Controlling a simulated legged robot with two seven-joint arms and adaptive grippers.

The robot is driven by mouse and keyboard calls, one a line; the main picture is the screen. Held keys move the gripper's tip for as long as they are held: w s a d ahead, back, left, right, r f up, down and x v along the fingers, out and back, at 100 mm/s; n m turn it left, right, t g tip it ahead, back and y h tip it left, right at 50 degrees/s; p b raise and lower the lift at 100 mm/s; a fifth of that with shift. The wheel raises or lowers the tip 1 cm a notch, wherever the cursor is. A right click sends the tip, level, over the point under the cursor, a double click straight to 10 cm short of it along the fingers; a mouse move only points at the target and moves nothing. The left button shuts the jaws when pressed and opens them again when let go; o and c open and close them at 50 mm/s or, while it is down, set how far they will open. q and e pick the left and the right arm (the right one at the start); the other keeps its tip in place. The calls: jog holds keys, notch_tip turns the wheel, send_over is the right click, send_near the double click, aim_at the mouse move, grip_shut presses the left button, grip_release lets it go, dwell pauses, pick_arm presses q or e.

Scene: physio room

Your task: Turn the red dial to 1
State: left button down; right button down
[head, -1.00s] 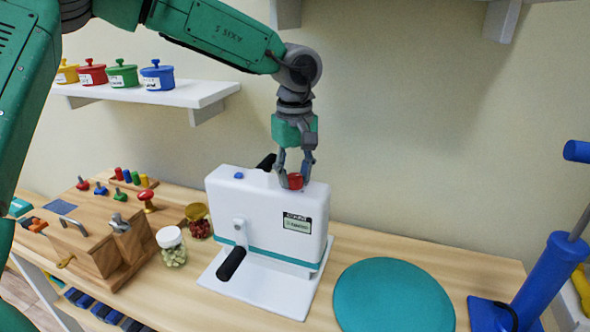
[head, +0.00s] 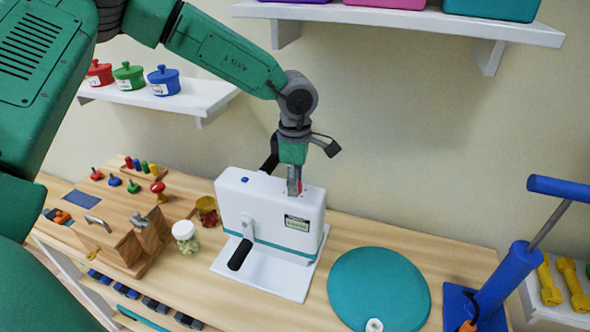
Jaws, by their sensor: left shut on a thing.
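The red dial (head: 299,187) is on top of a white box-shaped machine (head: 262,207) with a teal stripe, a label on its front and a black-gripped crank. Only a sliver of red shows; the fingers hide most of the dial and any marks around it. My left gripper (head: 294,186) points straight down from above, shut on the red dial. I see the fingers nearly edge-on. My right gripper is not in view.
A wooden activity board (head: 120,220) and small jars (head: 186,237) stand left of the machine. A teal disc (head: 378,287) lies to its right, then a blue pump-like device (head: 500,283). Shelves hang above; the upper shelf (head: 400,20) is behind and right of my arm.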

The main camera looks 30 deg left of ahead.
pick_arm(q)
jog(key=n+p, duration=0.2)
jog(key=n, duration=0.1)
jog(key=shift+s+n, duration=0.1)
jog(key=shift+n, duration=0.3)
jog(key=shift+f+n+p, duration=0.1)
jog(key=shift+n+p, duration=0.3)
jog(key=shift+n, duration=0.6)
jog(key=n, duration=0.2)
jog(key=shift+n, duration=0.3)
jog(key=n, duration=0.4)
jog(key=shift+f, duration=0.1)
jog(key=n, duration=0.8)
jog(key=shift+n, duration=2.2)
